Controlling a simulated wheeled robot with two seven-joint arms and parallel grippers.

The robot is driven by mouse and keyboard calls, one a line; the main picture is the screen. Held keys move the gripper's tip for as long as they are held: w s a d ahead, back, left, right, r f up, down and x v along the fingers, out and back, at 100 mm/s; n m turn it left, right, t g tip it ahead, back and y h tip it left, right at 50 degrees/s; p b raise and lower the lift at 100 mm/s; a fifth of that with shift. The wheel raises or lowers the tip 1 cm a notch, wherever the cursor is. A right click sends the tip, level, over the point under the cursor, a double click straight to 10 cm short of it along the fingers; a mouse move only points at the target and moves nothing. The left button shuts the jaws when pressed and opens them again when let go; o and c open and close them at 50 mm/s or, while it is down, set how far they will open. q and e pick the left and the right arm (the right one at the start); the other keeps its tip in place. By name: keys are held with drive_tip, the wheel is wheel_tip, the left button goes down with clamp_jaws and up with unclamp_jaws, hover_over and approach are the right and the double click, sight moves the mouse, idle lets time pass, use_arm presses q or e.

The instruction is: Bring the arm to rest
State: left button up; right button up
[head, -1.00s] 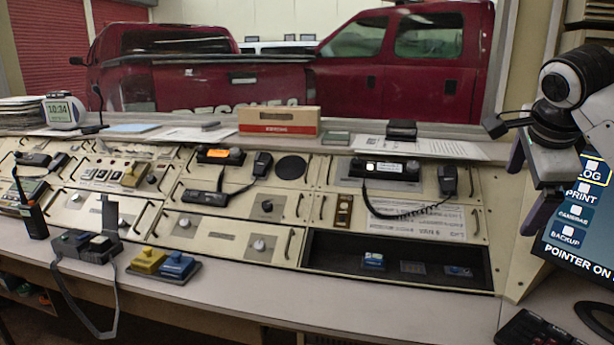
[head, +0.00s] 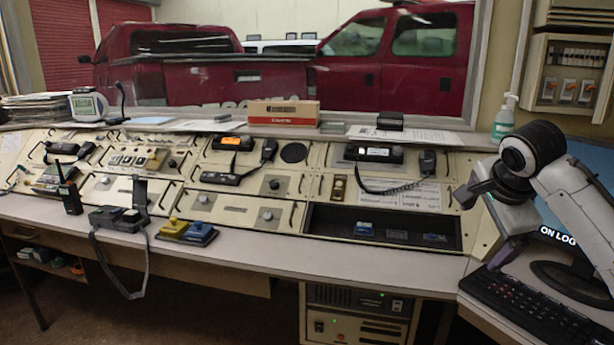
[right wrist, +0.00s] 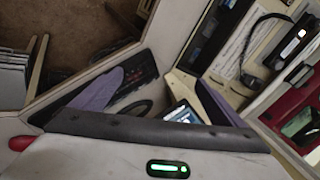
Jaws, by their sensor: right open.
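My right gripper (head: 488,222) is at the right of the head view, fingers apart and empty, above the right end of the desk. It hangs in front of the console's right end and left of the dark monitor. My white right forearm comes in from the right edge and covers part of the monitor. In the right wrist view the two purple fingers (right wrist: 158,98) are spread wide with nothing between them. My left gripper is in neither view.
The monitor (head: 600,180) and black keyboard (head: 545,308) are close to my right arm. A pump bottle (head: 503,118) stands behind it. The console's open dark tray (head: 340,229) lies to its left. The desk's front strip (head: 330,268) is clear near the middle.

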drive_tip(key=s+a+f+n+y+p, duration=0.1)
drive_tip(key=s+a+f+n, duration=0.3)
drive_tip(key=f, duration=0.5)
drive_tip(key=s+a+f+n+y+p, duration=0.1)
drive_tip(key=a+f+n+y, duration=0.15)
drive_tip(key=a+f, duration=0.5)
drive_tip(key=s+a+f+n+y, duration=0.1)
drive_tip(key=s+a+f+n, duration=0.25)
drive_tip(key=f, duration=0.65)
use_arm(q)
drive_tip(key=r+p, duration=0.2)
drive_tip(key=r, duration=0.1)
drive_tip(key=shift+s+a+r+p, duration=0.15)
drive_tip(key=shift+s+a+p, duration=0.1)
drive_tip(key=shift+p, duration=0.15)
use_arm(e)
drive_tip(key=s+a+f+n+t, duration=0.1)
drive_tip(key=s+f+n, duration=0.3)
drive_tip(key=s, duration=0.8)
drive_tip(key=s+a+f+n+t, duration=0.1)
drive_tip(key=s+f+n, duration=0.4)
drive_tip(key=s, duration=0.8)
drive_tip(key=shift+s+a+f+n, duration=0.2)
drive_tip(key=shift+a+f+n, duration=0.15)
drive_tip(key=shift+f, duration=0.35)
drive_tip(key=shift+y, duration=0.25)
